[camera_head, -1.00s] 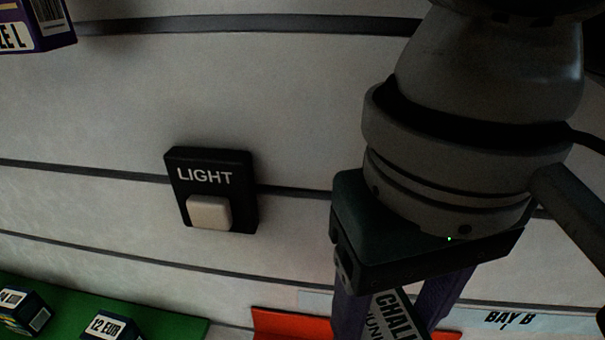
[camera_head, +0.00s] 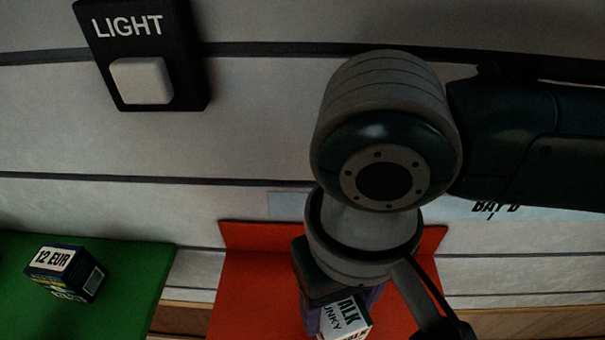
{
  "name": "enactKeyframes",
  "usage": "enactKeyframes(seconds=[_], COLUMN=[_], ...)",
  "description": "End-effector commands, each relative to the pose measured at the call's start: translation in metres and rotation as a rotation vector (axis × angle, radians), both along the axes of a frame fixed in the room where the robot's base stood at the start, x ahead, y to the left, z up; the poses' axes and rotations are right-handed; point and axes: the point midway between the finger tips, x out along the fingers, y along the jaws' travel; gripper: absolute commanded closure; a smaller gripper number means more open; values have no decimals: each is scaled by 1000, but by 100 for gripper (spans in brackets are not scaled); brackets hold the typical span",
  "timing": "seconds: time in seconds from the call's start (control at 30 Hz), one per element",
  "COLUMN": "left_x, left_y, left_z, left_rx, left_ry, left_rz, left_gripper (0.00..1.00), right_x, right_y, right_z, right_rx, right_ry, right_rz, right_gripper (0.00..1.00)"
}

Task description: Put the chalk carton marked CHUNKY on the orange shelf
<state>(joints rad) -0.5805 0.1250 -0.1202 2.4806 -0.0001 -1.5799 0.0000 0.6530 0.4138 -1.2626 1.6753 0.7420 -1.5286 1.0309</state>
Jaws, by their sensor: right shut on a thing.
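The chalk carton (camera_head: 343,320) shows a white label with parts of the words CHALK and CHUNKY, "ALK" and "UNKY" being readable. My right gripper (camera_head: 338,318) is shut on it, with a purple finger beside it. The carton is in front of or over the orange shelf (camera_head: 252,290); I cannot tell whether it touches the shelf. The carton's lower part is cut off by the picture edge, and my wrist hides part of the shelf. My left gripper is not in view.
A green shelf (camera_head: 125,290) to the left bears a dark box marked 12 EUR (camera_head: 65,272). A black LIGHT switch (camera_head: 145,55) is on the pale slatted wall. A BAY sign (camera_head: 470,208) is partly behind my arm. The visible left part of the orange shelf is bare.

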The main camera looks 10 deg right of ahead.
Motion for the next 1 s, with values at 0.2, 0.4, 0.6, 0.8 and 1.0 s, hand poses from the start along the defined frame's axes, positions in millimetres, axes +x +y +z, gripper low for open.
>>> enactKeyframes(seconds=[0.2,0.4,0.6,0.8,1.0], left_x=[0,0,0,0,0], left_y=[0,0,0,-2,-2], left_z=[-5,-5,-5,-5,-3], left_rx=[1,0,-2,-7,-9], left_ry=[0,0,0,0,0], left_rz=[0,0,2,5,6], left_gripper=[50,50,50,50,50], right_x=[0,0,0,0,0], right_y=[0,0,0,0,0], right_z=[-11,-13,-13,-13,-7], right_rx=[0,0,0,0,0], right_ry=[-1,-1,-1,-1,-2], right_rz=[1,0,0,0,1], right_gripper=[100,100,19,11,11])
